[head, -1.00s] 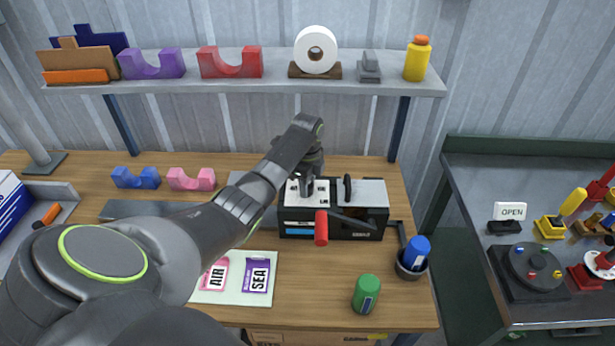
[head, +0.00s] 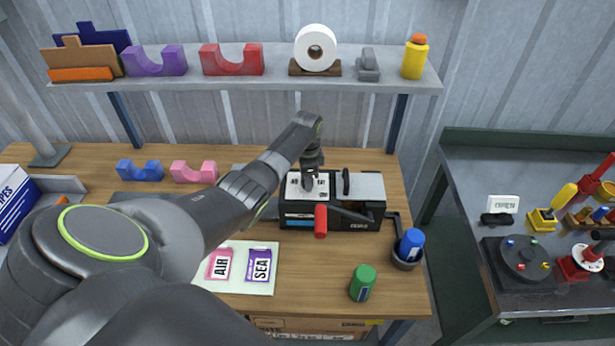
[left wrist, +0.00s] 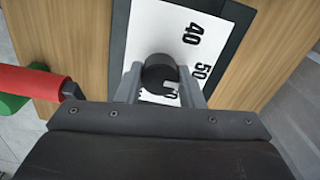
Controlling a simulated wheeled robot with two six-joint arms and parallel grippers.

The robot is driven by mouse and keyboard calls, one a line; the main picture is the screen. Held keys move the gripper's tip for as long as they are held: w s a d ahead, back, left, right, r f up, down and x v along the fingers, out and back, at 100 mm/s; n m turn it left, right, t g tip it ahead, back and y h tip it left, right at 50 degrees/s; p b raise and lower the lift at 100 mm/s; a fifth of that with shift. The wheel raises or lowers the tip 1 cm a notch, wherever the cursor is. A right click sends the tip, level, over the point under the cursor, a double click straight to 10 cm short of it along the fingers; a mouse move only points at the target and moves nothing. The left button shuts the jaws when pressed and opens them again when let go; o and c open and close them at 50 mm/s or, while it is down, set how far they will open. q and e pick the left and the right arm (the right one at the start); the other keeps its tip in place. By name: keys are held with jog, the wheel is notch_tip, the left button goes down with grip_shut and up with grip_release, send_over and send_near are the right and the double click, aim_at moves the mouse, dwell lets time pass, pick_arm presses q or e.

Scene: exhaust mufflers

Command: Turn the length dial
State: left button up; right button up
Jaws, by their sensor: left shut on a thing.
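The length dial (left wrist: 160,76) is a dark round knob on a white scale plate (left wrist: 160,30) in the left wrist view. The plate reads 40 and 50, and another number is partly covered by the knob. My left gripper (left wrist: 160,90) is shut on the knob, with one grey finger on each side. In the head view the left gripper (head: 309,184) points down onto the white plate on top of the black machine (head: 340,216), and the knob is hidden there. My right gripper is not in view.
A red-handled lever (head: 321,221) sticks out at the machine's front. A green container (head: 363,283) and a blue one (head: 411,243) in a cup stand to the right. AIR and SEA cards (head: 262,265) lie on a pale mat. A loaded shelf (head: 250,80) hangs behind.

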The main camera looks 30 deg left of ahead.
pick_arm(q)
jog(key=shift+r, duration=0.1)
jog(key=o, duration=1)
notch_tip(320, 180, up, 17)
jog(key=shift+r, duration=0.2)
jog(key=shift+f, duration=0.1)
dwell(0.5)
